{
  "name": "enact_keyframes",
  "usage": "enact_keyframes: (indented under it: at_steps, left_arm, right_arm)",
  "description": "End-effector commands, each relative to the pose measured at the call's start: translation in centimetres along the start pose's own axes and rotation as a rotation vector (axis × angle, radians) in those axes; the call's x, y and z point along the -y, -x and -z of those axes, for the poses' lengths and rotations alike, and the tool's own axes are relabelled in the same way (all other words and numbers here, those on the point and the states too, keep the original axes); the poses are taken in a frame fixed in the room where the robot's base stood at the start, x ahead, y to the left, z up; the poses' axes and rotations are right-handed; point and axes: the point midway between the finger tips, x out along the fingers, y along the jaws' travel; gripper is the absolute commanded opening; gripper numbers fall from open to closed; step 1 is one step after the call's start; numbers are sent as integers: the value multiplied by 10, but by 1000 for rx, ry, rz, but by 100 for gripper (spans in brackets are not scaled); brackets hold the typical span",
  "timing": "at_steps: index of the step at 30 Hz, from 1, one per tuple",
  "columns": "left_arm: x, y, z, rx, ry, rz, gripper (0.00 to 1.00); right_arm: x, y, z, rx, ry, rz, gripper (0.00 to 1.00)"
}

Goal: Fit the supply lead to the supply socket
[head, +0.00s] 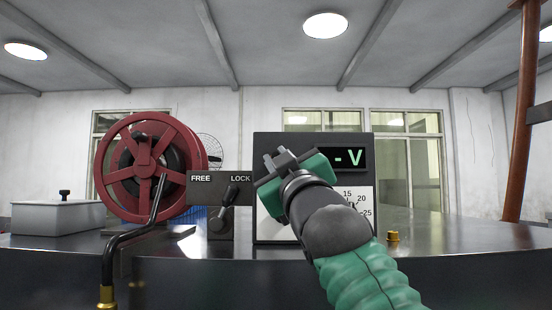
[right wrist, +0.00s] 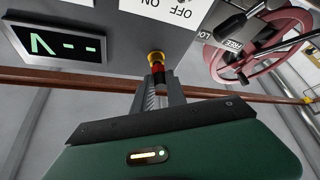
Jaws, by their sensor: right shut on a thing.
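My right gripper (head: 283,166) is in front of the grey meter box (head: 262,143) in the head view. In the right wrist view its two fingers (right wrist: 157,92) are shut on a small red piece with a brass end (right wrist: 156,58), which looks like the lead's plug. The brass end appears close to the edge of the box (right wrist: 120,22); I cannot tell whether it touches anything. The gripper hides part of the box front in the head view. I cannot make out the supply socket with certainty. My left gripper is not in view.
A red reel (head: 112,190) stands left of the box, with a FREE/LOCK lever (head: 229,194) between them. A black bent rod with a brass end (head: 107,294) is in front. A grey case (head: 55,218) is at left. A brass fitting (head: 393,237) stands right of the box.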

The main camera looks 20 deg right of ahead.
Motion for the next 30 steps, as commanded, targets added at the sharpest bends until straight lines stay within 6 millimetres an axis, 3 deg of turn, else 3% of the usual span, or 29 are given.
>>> enact_keyframes:
  at_steps: [30]
  left_arm:
    - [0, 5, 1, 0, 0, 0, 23]
  right_arm:
    - [0, -7, -4, 1, 1, 0, 0]
